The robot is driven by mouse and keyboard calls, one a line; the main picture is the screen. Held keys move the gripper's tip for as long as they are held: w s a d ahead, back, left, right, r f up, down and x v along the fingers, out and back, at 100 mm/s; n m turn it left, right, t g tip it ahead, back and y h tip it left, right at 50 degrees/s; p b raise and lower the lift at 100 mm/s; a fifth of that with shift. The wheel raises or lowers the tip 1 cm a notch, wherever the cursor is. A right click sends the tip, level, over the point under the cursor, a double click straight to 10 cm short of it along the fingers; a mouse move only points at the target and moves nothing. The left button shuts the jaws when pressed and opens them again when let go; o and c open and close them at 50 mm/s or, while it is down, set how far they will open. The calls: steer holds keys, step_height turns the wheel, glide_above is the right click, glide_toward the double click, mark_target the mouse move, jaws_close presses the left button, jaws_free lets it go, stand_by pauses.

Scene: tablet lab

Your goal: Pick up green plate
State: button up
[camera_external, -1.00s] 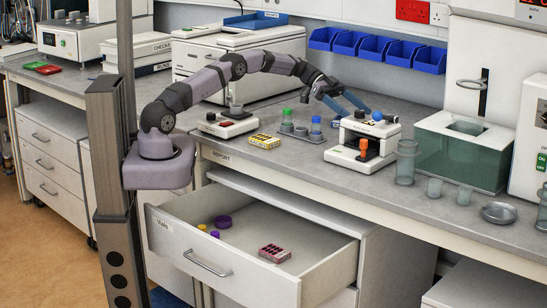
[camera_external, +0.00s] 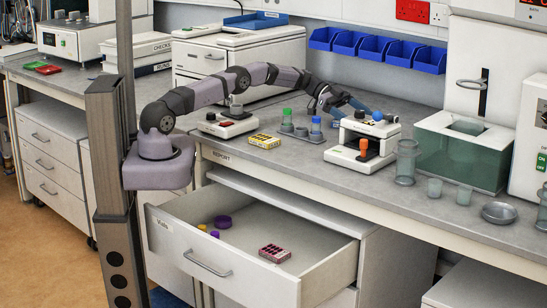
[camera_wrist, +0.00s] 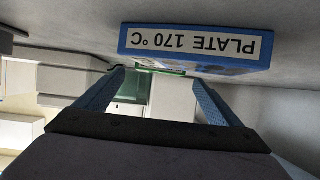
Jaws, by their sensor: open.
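A small flat green piece (camera_external: 48,69), which looks like the green plate, lies on the left bench, far from my gripper. My gripper (camera_external: 355,110) is over the right bench, behind the white device with an orange knob. Its two blue fingers are apart, with nothing held between them. They also show in the wrist view (camera_wrist: 153,92), with a greenish tank-like shape beyond them. A blue block labelled "PLATE 170 °C" (camera_wrist: 195,45) appears upside down there, above the fingers in the picture.
A flat red piece (camera_external: 31,65) lies beside the green one. A drawer (camera_external: 222,265) stands open below. A glass tank (camera_external: 460,160) is at right.

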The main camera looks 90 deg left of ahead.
steer(key=shift+p+x, duration=0.45)
steer(key=shift+x, duration=1.35)
steer(key=c, duration=1.1)
steer(key=shift+c, duration=0.2)
steer(key=shift+r, duration=0.1)
